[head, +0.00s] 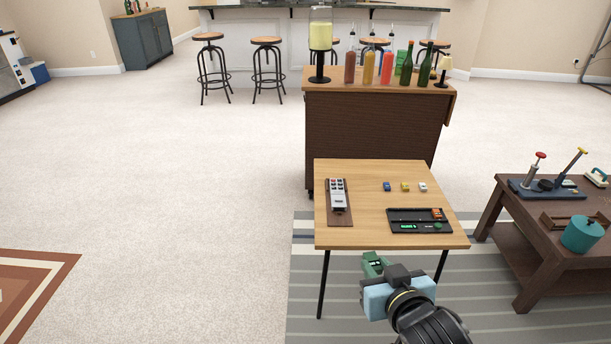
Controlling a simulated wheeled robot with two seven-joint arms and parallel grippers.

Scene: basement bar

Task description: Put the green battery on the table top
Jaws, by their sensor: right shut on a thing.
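My right gripper (382,279) comes in from the lower right and is shut on a green block with dark markings, which I take to be the green battery (371,263). The gripper hides part of it. The battery is in front of the near edge of the small wooden table (361,226), and I cannot tell its exact height against the top. Small blue (387,186), yellow (405,187) and white (423,187) blocks lie in a row on the table top. My left gripper is not in view.
A black tray (398,219) with green and orange items sits at the table's right front. A grey device (337,194) on a brown board lies at the left. The table's middle is bare. A bottle-laden cabinet (370,125) stands behind; a dark low table (535,225) stands right.

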